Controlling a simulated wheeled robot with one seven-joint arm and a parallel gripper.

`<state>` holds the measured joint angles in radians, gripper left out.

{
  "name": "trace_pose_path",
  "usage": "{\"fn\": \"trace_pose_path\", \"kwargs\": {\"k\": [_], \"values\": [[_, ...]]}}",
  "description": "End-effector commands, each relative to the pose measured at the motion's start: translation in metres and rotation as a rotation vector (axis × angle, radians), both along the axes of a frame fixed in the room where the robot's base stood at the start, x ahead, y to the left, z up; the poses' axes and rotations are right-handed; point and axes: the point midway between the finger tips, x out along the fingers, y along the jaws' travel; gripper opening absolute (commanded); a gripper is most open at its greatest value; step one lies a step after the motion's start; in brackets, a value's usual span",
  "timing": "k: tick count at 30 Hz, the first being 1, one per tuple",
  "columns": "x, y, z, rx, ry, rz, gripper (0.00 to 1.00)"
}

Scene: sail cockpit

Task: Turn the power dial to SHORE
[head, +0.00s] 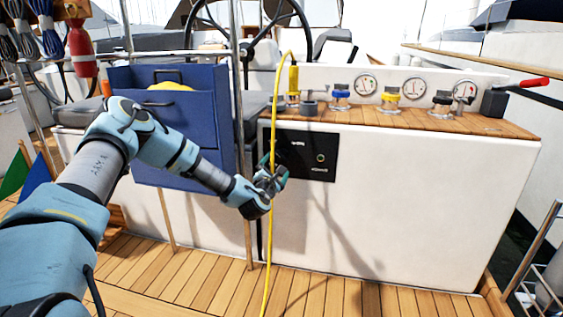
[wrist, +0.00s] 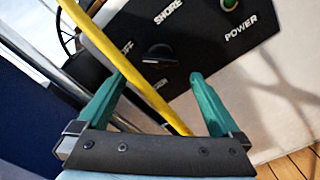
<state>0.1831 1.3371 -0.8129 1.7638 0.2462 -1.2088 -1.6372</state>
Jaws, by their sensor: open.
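The black power panel (head: 306,168) is on the white cockpit wall in the head view, its lower left behind my gripper (head: 270,184). In the wrist view the black dial (wrist: 160,56) sits on the panel, with SHORE (wrist: 168,11) printed above it and OFF to its left. A label below it is partly hidden. I cannot tell clearly which mark the dial points to. My gripper (wrist: 157,76) is open, its two teal fingers apart, with the dial seen beyond the gap between their tips. The dial is not clear in the head view.
A yellow cable (wrist: 138,83) runs diagonally across the wrist view, past the left finger and in front of the panel. It hangs in front of the wall in the head view. A steel post (head: 238,70) and blue locker (head: 185,125) stand left. A green light (head: 320,157) is on the panel.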

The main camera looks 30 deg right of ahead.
Motion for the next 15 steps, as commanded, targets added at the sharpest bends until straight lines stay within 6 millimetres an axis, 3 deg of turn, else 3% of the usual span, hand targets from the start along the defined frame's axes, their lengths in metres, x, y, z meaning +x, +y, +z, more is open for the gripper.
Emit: {"fn": "trace_pose_path", "kwargs": {"k": [6,15], "values": [[0.03,-0.029,-0.002,0.002,-0.003,-0.001,1.0],[0.054,-0.051,-0.001,0.004,0.0,-0.001,1.0]]}}
